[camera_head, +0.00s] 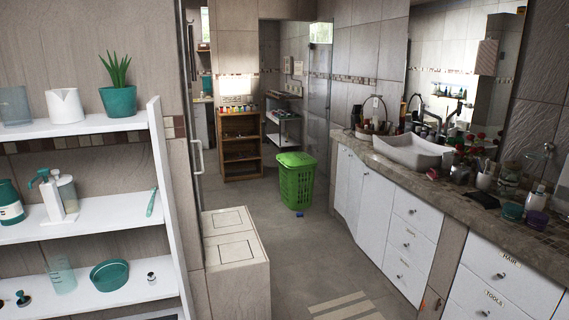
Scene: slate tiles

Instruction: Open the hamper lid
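A green slatted laundry hamper (297,185) stands upright on the floor near the middle of the view, in front of a glass panel. Its green lid (296,159) looks shut on top, and the inside is hidden. A low pale beige box (238,285) with two outlined panels on top stands closer, beside the shelf at left; both panels lie flat. I cannot tell if it is also a hamper. My gripper is not in view.
A white shelf (88,127) with bottles and a plant fills the left. A long white-drawer counter (408,245) with a sink (411,152) runs along the right. The grey floor (300,250) between is mostly clear. A small blue thing (299,214) lies by the hamper.

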